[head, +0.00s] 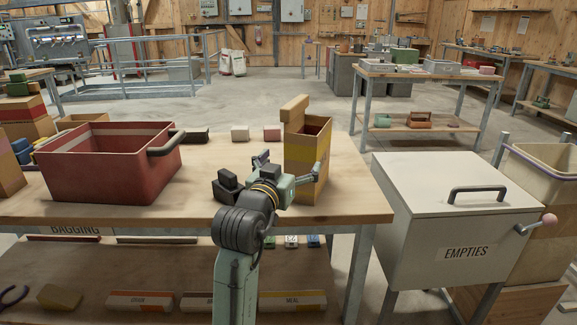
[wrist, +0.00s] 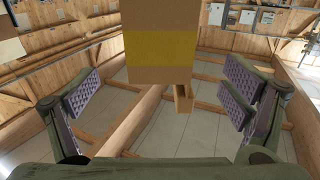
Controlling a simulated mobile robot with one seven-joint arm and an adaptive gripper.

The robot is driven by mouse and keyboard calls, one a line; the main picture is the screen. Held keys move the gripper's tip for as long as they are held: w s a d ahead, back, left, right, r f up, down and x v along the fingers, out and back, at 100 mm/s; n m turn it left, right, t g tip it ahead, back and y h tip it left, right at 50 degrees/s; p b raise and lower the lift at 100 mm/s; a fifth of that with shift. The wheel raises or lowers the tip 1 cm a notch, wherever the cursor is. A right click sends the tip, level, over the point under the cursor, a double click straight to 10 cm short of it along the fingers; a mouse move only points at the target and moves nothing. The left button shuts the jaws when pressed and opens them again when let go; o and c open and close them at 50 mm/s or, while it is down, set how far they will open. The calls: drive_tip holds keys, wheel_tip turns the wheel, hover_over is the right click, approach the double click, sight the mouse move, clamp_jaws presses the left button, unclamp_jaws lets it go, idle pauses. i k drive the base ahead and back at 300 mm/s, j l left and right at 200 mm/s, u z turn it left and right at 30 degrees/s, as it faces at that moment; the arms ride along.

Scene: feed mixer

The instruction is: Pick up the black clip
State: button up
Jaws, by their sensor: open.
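I cannot pick out a black clip for certain in either view. My gripper (head: 291,165) is open over the workbench, its fingers spread wide and nothing held between them. In the wrist view the gripper (wrist: 161,88) shows both ridged pads far apart. A tall cardboard box with a yellow band (head: 308,150) stands just beyond the gripper; it also shows in the wrist view (wrist: 160,48), between and beyond the fingers. The box's inside is mostly hidden. A dark looped object (head: 13,296) lies on the lower shelf at far left, cut off by the frame edge.
A red bin (head: 105,178) with a dark handle stands on the left of the workbench (head: 345,195). A dark block (head: 195,135) and two lighter ones lie along its back. A lidded "EMPTIES" box (head: 440,225) stands to the right. The bench's right end is clear.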

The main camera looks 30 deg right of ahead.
sight(226, 185)
drive_tip(key=i+l+z, duration=0.15)
drive_tip(key=z, duration=0.35)
drive_tip(key=i+l+z, duration=0.15)
drive_tip(key=z, duration=0.35)
